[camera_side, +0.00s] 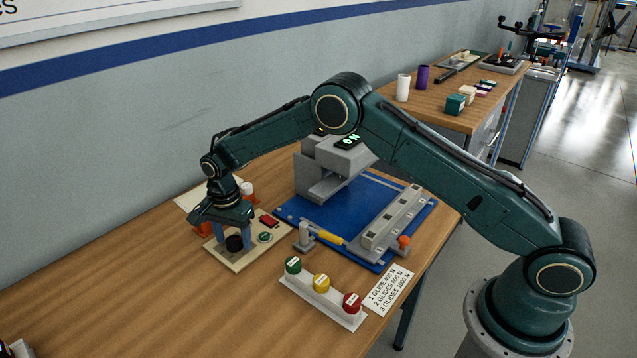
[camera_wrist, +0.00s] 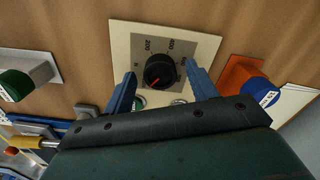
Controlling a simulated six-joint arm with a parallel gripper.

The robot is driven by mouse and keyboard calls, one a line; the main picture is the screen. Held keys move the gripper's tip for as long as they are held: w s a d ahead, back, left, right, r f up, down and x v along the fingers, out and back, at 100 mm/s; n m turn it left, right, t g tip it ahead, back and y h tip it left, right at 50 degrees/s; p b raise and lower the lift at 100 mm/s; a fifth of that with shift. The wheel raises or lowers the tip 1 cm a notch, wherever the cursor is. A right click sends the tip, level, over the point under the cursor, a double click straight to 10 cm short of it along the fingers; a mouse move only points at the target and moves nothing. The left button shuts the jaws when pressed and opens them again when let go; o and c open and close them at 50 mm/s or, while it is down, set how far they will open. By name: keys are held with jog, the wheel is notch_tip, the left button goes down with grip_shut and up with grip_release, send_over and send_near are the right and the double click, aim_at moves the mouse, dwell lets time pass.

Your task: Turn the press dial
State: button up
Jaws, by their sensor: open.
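The press dial is a round black knob (camera_wrist: 159,72) with a red pointer mark. It sits on a grey scale plate (camera_wrist: 140,44) with printed numbers including 200 and 400. In the side view the knob (camera_side: 234,244) is on a cream panel (camera_side: 240,262), partly hidden by my gripper. My gripper (camera_side: 232,238) points down over the panel, open. In the wrist view its two blue fingers stand on either side of the knob, with gaps showing. I cannot tell whether the fingertips are level with it.
A strip with green, yellow and red buttons (camera_side: 321,284) lies in front. A grey press (camera_side: 335,165) stands on a blue plate (camera_side: 295,208). An orange block (camera_wrist: 236,76) is beside the panel.

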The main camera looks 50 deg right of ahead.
jog(key=shift+c, duration=0.3)
jog(key=c, duration=0.9)
